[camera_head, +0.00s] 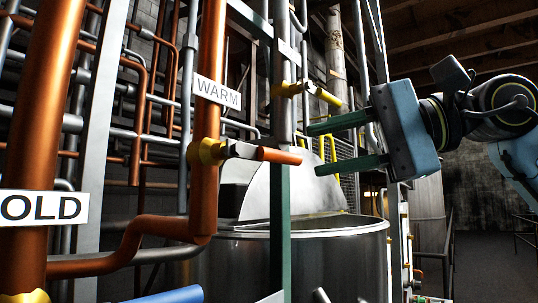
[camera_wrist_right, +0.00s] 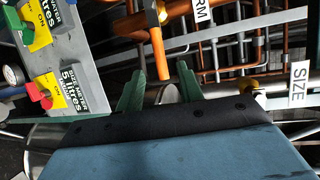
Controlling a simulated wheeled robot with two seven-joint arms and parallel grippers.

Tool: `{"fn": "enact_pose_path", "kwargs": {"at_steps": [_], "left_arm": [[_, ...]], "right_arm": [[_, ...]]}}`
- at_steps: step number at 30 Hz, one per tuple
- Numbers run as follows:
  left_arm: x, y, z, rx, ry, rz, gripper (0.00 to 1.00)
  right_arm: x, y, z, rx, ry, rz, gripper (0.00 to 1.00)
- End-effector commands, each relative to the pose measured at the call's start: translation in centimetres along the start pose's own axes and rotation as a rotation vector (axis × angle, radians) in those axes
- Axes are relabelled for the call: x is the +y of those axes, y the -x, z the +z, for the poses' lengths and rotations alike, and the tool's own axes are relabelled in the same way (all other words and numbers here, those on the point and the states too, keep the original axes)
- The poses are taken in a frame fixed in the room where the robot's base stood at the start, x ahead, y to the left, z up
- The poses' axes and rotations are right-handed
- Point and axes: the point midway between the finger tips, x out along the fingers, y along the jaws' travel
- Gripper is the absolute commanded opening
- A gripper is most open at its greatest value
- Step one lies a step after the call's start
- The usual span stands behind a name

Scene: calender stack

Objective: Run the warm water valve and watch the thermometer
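The warm water valve has a yellow body (camera_head: 205,152) on the copper pipe under the WARM label (camera_head: 217,92). Its orange handle (camera_head: 278,155) points right, roughly level. My right gripper (camera_head: 312,148) is open, its two green fingers just right of the handle's tip. In the right wrist view the handle (camera_wrist_right: 155,45) points down toward the gap between the fingers (camera_wrist_right: 160,70); I see no clear contact. My left gripper is not in view.
A green post (camera_head: 280,225) stands in front of the steel tank (camera_head: 345,260). Another yellow valve handle (camera_head: 327,97) is above my right gripper. A meter panel (camera_wrist_right: 60,60) with green and red knobs is in the wrist view. A COLD pipe (camera_head: 35,130) stands left.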

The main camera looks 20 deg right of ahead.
Motion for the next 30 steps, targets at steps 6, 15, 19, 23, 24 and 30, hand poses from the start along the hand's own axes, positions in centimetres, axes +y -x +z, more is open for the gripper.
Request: {"fn": "enact_pose_path", "kwargs": {"at_steps": [6, 15, 19, 23, 24, 30], "left_arm": [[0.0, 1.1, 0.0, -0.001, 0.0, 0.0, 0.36], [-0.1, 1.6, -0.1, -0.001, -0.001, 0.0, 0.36], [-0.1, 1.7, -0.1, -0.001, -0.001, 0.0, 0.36], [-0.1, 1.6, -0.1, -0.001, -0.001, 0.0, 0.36], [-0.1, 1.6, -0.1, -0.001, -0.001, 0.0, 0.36], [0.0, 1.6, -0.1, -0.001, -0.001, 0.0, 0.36]], "right_arm": [[-0.2, -4.7, 0.1, -0.004, 0.0, 0.002, 0.37], [-0.1, -8.1, 0.1, -0.003, -0.001, -0.002, 0.37], [-0.1, -8.4, 0.1, -0.002, -0.001, -0.002, 0.37], [-0.1, -8.4, 0.1, -0.002, -0.002, -0.002, 0.37], [-0.1, -8.4, 0.1, -0.002, -0.002, -0.002, 0.37], [-0.1, -8.3, 0.1, -0.002, -0.002, -0.002, 0.15]]}}
